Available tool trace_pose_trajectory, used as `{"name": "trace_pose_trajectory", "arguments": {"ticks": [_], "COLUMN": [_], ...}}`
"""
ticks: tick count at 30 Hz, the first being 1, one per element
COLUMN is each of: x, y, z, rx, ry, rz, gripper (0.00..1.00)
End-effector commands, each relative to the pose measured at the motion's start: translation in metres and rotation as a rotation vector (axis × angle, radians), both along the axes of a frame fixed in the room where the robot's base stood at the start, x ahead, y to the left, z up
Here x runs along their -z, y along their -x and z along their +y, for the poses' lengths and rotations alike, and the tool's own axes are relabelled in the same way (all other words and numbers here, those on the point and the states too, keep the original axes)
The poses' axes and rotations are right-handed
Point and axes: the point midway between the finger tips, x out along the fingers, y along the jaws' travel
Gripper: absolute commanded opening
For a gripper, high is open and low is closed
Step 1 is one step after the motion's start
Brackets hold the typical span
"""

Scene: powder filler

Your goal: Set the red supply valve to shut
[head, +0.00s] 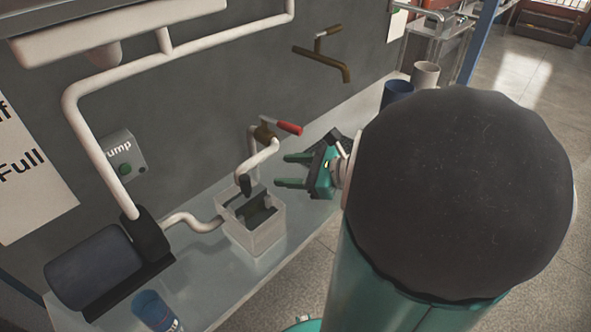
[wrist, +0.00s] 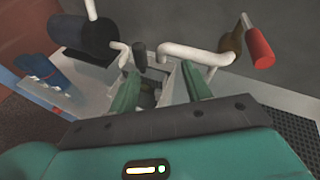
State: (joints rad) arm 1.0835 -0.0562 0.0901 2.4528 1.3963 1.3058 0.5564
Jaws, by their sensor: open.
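The red supply valve handle (head: 289,128) sits on a brass valve body (head: 264,132) on a white pipe above the bench. In the head view the handle points right and slightly down. It also shows at the upper right of the wrist view (wrist: 259,48), beside the brass body (wrist: 231,42). My gripper (head: 281,170) is open and empty, with its two green fingers pointing left, below the handle and apart from it. In the wrist view my fingers (wrist: 160,92) point toward the small open box, and the red handle lies to their right.
A clear-walled box (head: 255,240) stands on the bench under the pipe outlet. A dark pump motor (head: 95,268) and a blue cup (head: 155,310) are at the left. A brass tap (head: 322,62) is on the wall. A blue cup (head: 397,93) and a white cup (head: 425,75) stand behind my arm.

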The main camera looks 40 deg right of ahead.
Motion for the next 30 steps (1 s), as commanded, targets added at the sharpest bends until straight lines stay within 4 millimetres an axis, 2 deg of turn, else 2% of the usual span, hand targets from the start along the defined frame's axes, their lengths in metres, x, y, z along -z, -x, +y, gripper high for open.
{"name": "trace_pose_trajectory", "arguments": {"ticks": [4,11,12,16,19,25,30], "x": [0.001,0.002,0.002,0.002,0.003,0.010,0.011], "y": [-0.001,-0.001,-0.001,-0.001,0.000,0.020,0.047], "z": [0.009,0.011,0.011,0.018,0.040,0.110,0.147], "rx": [-0.021,-0.024,-0.024,-0.054,-0.151,-0.539,-0.900], "ry": [0.013,0.014,0.014,0.043,0.133,0.525,0.929], "rz": [0.017,0.020,0.020,0.023,0.038,0.051,-0.008], "gripper": [0.49,0.49,0.47,0.21,0.01,0.00,0.00]}}
